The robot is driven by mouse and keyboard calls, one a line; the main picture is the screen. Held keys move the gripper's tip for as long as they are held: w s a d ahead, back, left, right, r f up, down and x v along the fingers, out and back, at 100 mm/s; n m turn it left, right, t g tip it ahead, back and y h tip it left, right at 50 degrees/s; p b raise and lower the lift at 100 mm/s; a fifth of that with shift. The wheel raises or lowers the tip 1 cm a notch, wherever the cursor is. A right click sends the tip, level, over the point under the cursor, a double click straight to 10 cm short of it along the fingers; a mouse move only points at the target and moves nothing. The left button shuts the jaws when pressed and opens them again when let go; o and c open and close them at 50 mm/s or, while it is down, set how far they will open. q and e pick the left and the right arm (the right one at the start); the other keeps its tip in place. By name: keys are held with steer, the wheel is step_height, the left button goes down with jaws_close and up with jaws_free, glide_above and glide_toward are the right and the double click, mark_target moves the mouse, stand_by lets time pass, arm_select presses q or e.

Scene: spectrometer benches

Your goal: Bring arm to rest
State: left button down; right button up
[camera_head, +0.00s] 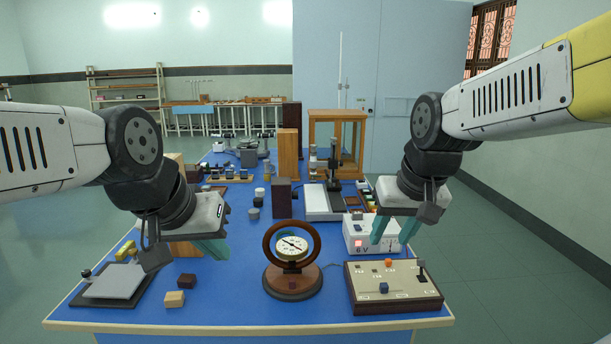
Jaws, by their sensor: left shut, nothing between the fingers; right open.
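My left arm comes in from the left, and its gripper (213,249) hangs over the left side of the blue bench (230,305). Its teal fingers are together with nothing between them. My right arm comes in from the upper right, and its gripper (394,231) points down near the white 6 V box. Its teal fingers are apart and empty. Part of the white box is hidden behind the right fingers. Neither gripper is seen holding anything.
A round dial meter (292,246) in a wooden ring stands at the front middle. A switch panel (394,287) lies front right, before the 6 V box (359,236). A plate stand (112,284) and small blocks (174,299) are front left. Taller instruments and a wooden case (337,115) stand behind.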

steer(key=s+a+r+t+y, duration=0.1)
steer(key=s+a, duration=0.1)
steer(key=s, duration=0.4)
steer(key=shift+s+r+t, duration=0.15)
steer(key=shift+s+t, duration=0.15)
steer(key=shift+s, duration=0.05)
